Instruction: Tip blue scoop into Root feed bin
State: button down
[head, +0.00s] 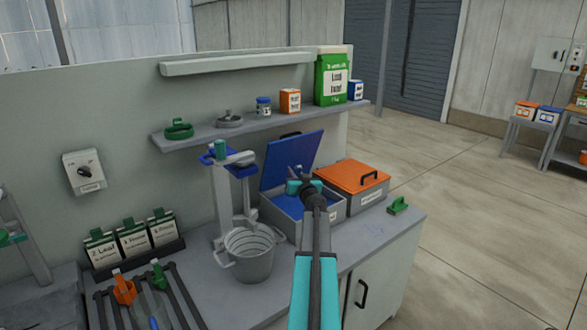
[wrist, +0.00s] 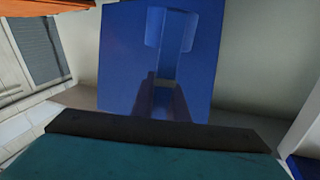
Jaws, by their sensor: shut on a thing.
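My gripper (head: 303,186) is over the open grey bin (head: 283,214) with the raised blue lid (head: 283,158). In the wrist view, the dark fingers (wrist: 164,106) are shut on a blue shape that I take to be the blue scoop (wrist: 172,38). It stands out only weakly against the blue lid (wrist: 121,62) behind it. In the head view the scoop is hard to tell from the lid, and its contents cannot be seen. My gripper and arm hide part of the bin's inside. I cannot read the bin's label, so I cannot tell whether it is Root feed.
A shut bin with an orange lid (head: 352,175) stands to the right. A grey bucket (head: 250,258) and a stand with blue trays (head: 222,190) are to the left. A shelf (head: 262,122) with a green bag (head: 332,78) runs above. A green-handled item (head: 398,206) lies at the right edge.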

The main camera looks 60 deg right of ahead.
jog(key=shift+s+d+f+m+p, duration=0.15)
jog(key=shift+d+f+m+p, duration=0.05)
jog(key=shift+f+m+p, duration=0.35)
